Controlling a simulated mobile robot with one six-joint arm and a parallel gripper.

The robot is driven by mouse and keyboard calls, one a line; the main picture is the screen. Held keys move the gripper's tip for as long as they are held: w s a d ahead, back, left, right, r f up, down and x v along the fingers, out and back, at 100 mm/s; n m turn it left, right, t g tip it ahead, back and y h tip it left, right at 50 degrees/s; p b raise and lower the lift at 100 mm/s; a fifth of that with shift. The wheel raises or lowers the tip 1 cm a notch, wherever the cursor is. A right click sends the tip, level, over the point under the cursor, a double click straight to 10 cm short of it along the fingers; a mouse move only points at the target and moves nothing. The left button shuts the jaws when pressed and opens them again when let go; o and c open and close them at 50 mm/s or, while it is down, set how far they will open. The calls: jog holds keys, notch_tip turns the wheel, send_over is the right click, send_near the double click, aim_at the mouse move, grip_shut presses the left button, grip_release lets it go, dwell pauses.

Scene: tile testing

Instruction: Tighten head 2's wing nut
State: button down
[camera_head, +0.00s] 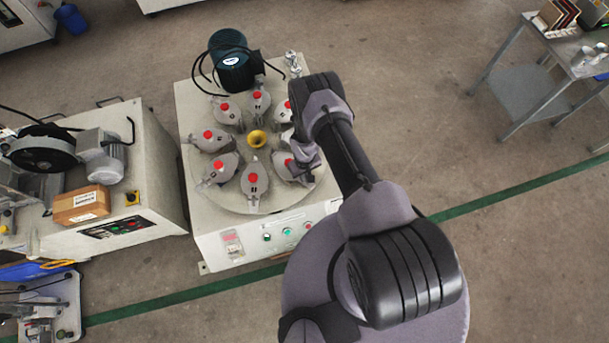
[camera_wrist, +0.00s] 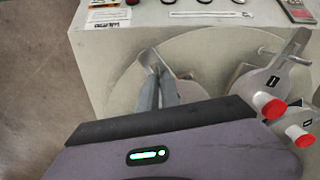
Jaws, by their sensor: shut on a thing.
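Several grey heads with red caps stand in a ring on the round turntable (camera_head: 228,203). In the head view my arm covers the fingertips, beside the right-hand head (camera_head: 290,170). A neighbouring head (camera_wrist: 258,84) with a dark label shows right of the fingers in the wrist view. I cannot read the head numbers.
A yellow cone (camera_head: 256,139) stands at the turntable's centre. A dark green motor (camera_head: 230,62) with black cables stands at the back of the machine. Buttons line its front panel (camera_head: 288,232).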

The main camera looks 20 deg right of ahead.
jog(key=m+b, duration=0.1)
jog(key=m, duration=0.2)
jog(key=shift+f+m+b, duration=0.1)
jog(key=shift+m+b, duration=0.2)
jog(key=shift+m, duration=0.1)
jog(key=m+b, duration=0.1)
jog(key=m, duration=0.2)
jog(key=shift+m, duration=0.4)
jog(key=m+b, duration=0.1)
jog(key=m, duration=0.5)
jog(key=shift+b, duration=0.35)
jog(key=shift+m, duration=0.4)
jog(key=c, duration=1.6)
grip_release()
jog(key=shift+o, duration=0.2)
notch_tip(320, 180, up, 18)
jog(key=p, duration=0.7)
jog(key=shift+f, duration=0.2)
